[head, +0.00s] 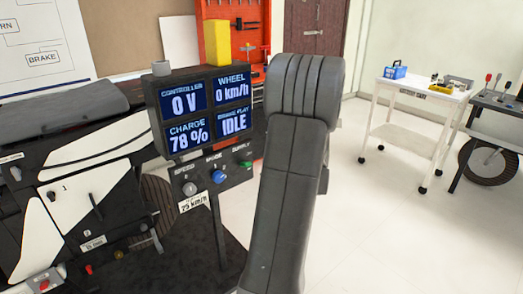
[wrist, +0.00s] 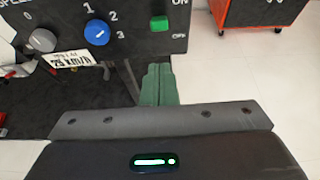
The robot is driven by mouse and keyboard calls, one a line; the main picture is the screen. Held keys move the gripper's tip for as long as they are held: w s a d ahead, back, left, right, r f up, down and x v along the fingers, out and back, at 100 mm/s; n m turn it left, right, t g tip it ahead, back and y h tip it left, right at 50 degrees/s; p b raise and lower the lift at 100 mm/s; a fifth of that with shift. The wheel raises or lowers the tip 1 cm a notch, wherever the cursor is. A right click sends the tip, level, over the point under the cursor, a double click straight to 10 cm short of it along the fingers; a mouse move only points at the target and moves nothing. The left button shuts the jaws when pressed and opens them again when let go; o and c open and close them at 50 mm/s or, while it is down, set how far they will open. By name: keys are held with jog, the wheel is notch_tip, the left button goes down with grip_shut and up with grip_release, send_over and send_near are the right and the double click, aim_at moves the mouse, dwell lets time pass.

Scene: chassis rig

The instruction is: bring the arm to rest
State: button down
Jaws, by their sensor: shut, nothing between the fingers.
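My arm (head: 289,180) rises large and grey through the middle of the head view, in front of the right edge of the control panel. My gripper is hidden in the head view. In the wrist view my gripper (wrist: 158,80) shows as green fingers held together, with nothing between them. The fingers point toward the lower edge of the control panel (wrist: 133,38), and I cannot tell the gap between them. The dark gripper body below carries a lit green indicator.
The panel's screens (head: 206,112) read 0 V, 0 km/h, 78 % and IDLE. Below are a grey knob (head: 190,188), a blue knob (head: 218,176) and a green switch (wrist: 159,23). A chassis (head: 75,200) stands left. A white cart (head: 412,110) stands right, with clear floor before it.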

jog(key=b, duration=0.2)
send_near(242, 178)
jog(key=w+a+f+t+y+b, duration=0.1)
jog(key=f+b, duration=0.1)
jog(key=b, duration=0.4)
jog(key=w+a+f+t+y+b, duration=0.1)
jog(key=w+t+b, duration=0.1)
jog(key=b, duration=0.4)
jog(key=shift+a+f+y, duration=0.35)
jog(key=shift+f+y, duration=0.05)
jog(key=t+b, duration=0.1)
jog(key=b, duration=0.1)
jog(key=t+b, duration=0.1)
jog(key=b, duration=0.1)
jog(key=shift+w+a+f+y, duration=0.1)
jog(key=shift+w+f+y, duration=0.2)
jog(key=shift+w+f, duration=0.1)
jog(key=shift+w+a+p, duration=0.1)
jog(key=shift+w+p, duration=0.05)
jog(key=shift+p, duration=0.25)
jog(key=shift+s+d+f+p, duration=0.35)
jog(key=shift+f, duration=0.3)
jog(key=shift+s+d+f, duration=0.1)
jog(key=shift+s+d, duration=0.25)
jog(key=shift+s, duration=0.3)
